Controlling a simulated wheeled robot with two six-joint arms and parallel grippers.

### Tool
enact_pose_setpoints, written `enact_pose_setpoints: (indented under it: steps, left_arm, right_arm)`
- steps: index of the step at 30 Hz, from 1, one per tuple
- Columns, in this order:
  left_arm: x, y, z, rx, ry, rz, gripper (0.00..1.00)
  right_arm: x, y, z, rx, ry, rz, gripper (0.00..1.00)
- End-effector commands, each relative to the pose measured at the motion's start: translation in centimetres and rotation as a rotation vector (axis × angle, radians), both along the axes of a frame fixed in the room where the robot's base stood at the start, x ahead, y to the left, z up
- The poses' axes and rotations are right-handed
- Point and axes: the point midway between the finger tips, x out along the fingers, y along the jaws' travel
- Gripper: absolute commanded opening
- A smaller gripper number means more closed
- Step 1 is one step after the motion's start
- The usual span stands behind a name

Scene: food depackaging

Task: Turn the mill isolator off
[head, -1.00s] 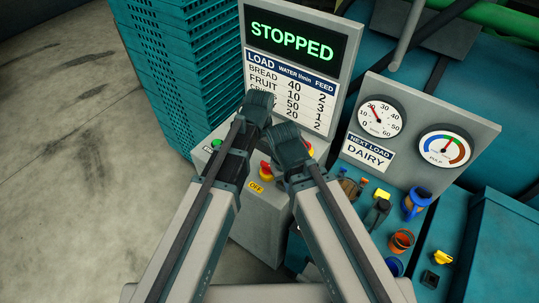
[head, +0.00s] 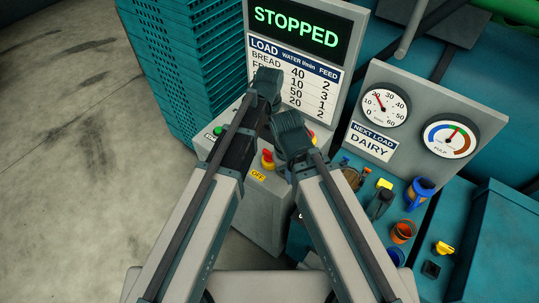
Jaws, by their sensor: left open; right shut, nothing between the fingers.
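A red rotary knob on a yellow base (head: 267,162) sits on the grey control box, with a yellow OFF label (head: 258,176) just below it; it looks like the mill isolator. My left gripper (head: 266,84) is open, above and beyond the knob, in front of the load board. My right gripper (head: 291,128) is shut and empty, just up and right of the knob in the picture. I cannot tell whether it touches anything. A second red control (head: 313,138) shows partly behind the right gripper. The display (head: 296,27) reads STOPPED.
A green button (head: 218,131) is left of my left arm. The load board (head: 325,75) stands behind both grippers. At right are a gauge panel (head: 470,103), a blue jug (head: 419,193), an orange cup (head: 402,232) and a yellow handle (head: 444,248). Teal crates (head: 190,65) stack at left.

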Motion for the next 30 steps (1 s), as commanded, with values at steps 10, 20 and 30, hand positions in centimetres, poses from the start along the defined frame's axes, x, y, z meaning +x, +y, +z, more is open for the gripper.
enact_pose_setpoints:
  steps: [10, 20, 30]
  left_arm:
    - [0.0, 0.0, -5.9, 0.0, 0.0, 0.0, 1.0]
    - [0.0, 0.0, -9.6, 0.0, 0.0, 0.0, 1.0]
    - [0.0, 0.0, -9.7, 0.0, 0.0, 0.0, 1.0]
  right_arm:
    - [0.0, 0.0, -5.9, -0.001, -0.001, 0.004, 0.0]
    - [0.0, 0.0, -9.6, -0.002, 0.0, 0.013, 0.0]
    - [0.0, 0.0, -9.7, -0.002, 0.0, 0.014, 0.0]
